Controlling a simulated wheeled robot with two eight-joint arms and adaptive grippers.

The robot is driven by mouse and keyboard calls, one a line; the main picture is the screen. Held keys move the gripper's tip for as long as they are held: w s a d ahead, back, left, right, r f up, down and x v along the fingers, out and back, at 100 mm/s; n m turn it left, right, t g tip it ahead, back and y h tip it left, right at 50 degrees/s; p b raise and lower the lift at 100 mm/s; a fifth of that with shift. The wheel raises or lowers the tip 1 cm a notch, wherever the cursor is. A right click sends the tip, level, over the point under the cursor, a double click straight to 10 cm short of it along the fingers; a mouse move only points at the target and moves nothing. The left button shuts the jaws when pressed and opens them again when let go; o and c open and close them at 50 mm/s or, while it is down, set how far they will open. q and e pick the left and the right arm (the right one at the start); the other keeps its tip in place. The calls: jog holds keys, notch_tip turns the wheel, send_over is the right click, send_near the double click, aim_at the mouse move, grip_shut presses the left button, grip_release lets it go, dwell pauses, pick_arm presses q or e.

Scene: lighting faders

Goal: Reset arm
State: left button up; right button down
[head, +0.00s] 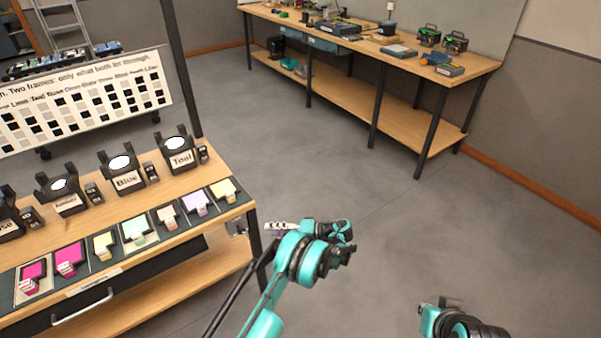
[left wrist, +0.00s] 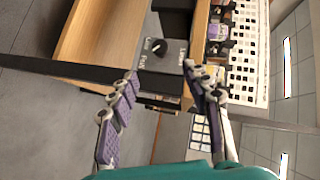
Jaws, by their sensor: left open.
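My left gripper (head: 281,226) is beyond the teal wrist in the head view, just right of the workbench's near corner. In the left wrist view its two purple-padded fingers (left wrist: 162,92) are spread apart, with nothing between them. A dark box with a round black knob (left wrist: 159,47) and white lettering is on the bench end, ahead of the fingers and apart from them. Part of my right arm (head: 462,325) shows at the bottom right of the head view; its gripper does not show.
The wooden workbench (head: 205,177) at left carries dark lamp-like holders, including one labelled Teal (head: 181,158), and coloured swatches (head: 223,188). A chart board (head: 85,98) stands behind. A long bench (head: 340,88) with tools is at the back. The grey floor between is clear.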

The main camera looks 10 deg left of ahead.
pick_arm(q)
jog(key=s+r+m+t+h, duration=0.2)
jog(key=r+h, duration=0.1)
jog(key=r, duration=0.7)
jog(key=s+r+m+t+h, duration=0.1)
jog(key=s+r+h, duration=0.25)
jog(key=r, duration=0.65)
jog(key=s+d+r+t+h, duration=0.1)
jog(key=s+d+h, duration=0.2)
jog(key=s, duration=0.5)
jog(key=s+d+r+t+h, duration=0.1)
jog(key=s+d+t+h, duration=0.1)
jog(key=s, duration=0.6)
jog(key=s+d+r+t+h, duration=0.2)
jog(key=s+d+h, duration=0.1)
jog(key=s, duration=0.5)
jog(key=shift+s+d+h, duration=0.3)
jog(key=shift+d+h, duration=0.05)
jog(key=shift+d, duration=0.05)
